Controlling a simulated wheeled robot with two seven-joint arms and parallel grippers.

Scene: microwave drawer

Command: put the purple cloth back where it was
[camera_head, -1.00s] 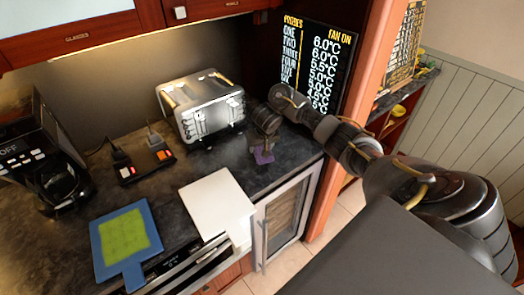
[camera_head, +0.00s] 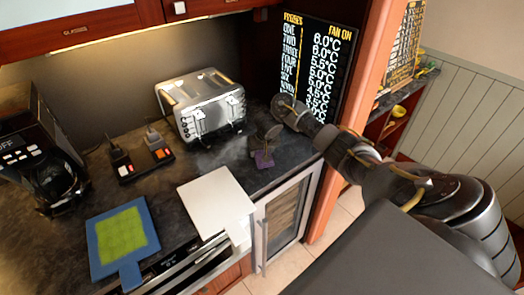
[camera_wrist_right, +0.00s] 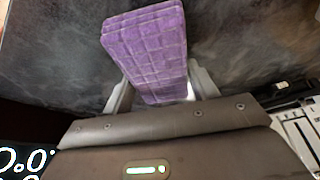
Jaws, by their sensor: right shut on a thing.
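The purple cloth (camera_head: 264,160) is a small, thick folded piece with a grid pattern, low over the dark counter, right of the white board. My right gripper (camera_head: 263,147) is above it and shut on it. In the right wrist view, the cloth (camera_wrist_right: 145,45) sits between the two fingers and sticks out past them. Whether it touches the counter cannot be told. My left gripper is not in view.
A toaster (camera_head: 200,105) stands behind and left of the cloth. The white board (camera_head: 216,204) and a blue-framed green board (camera_head: 122,243) lie toward the front. A temperature sign (camera_head: 316,65) stands behind. Bare counter (camera_head: 285,165) surrounds the cloth.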

